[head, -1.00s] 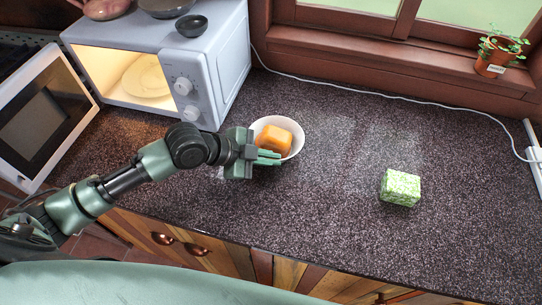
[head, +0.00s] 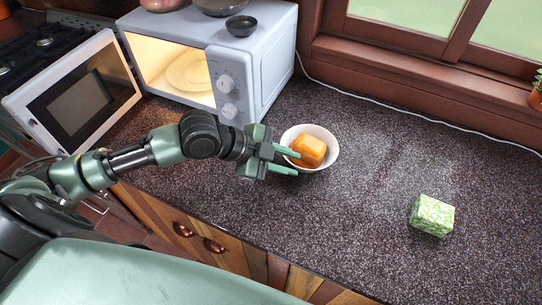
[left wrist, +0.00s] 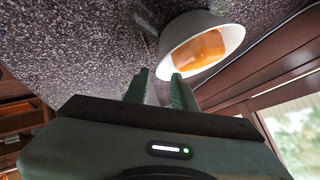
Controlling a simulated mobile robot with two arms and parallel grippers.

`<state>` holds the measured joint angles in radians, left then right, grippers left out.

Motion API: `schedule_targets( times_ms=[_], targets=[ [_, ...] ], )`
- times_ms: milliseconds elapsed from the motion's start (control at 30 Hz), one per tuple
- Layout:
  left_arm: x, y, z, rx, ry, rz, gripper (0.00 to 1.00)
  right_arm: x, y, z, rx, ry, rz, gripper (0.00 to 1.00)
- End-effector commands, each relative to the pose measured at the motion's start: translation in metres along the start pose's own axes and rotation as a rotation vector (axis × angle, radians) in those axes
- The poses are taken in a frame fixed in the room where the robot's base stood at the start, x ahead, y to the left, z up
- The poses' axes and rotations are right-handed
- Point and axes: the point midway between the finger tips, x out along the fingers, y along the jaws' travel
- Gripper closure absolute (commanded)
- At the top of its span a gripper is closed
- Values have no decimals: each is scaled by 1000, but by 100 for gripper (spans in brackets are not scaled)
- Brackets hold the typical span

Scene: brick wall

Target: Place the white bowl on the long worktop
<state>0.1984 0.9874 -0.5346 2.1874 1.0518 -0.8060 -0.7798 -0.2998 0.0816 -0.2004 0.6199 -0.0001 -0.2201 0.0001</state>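The white bowl (head: 331,157) stands upright on the long dark speckled worktop (head: 345,220), to the right of the microwave, with an orange block (head: 309,151) inside. It also shows in the left wrist view (left wrist: 171,38), beyond the fingertips. My left gripper (head: 297,163) is at the bowl's near left side, its two green fingers spread with a gap between them and nothing held. In the left wrist view the right finger's tip is close to the bowl's rim; I cannot tell whether they touch. My right gripper is not in view.
A white microwave (head: 270,60) stands at the back left with its door (head: 75,97) open and bowls on top. A green-and-white patterned block (head: 432,215) lies on the right of the worktop. A cable runs along the window wall. The worktop's middle is clear.

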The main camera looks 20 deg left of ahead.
Motion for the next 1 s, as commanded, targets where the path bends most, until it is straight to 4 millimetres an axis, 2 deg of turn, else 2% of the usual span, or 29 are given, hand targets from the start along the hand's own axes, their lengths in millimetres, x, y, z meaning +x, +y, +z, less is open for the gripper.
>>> schedule_targets(
  times_ms=[200, 400, 600, 1000],
  targets=[
    [-41, 2, 2, 4, -6, 4, 74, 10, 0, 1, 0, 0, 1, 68],
    [-63, 1, 1, 1, -3, 2, 74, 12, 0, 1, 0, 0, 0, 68],
    [-72, 1, 0, 1, -1, 2, 74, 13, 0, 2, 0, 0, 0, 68],
    [-73, 0, -1, 0, 1, 2, 74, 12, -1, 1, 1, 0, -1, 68]
  ],
)
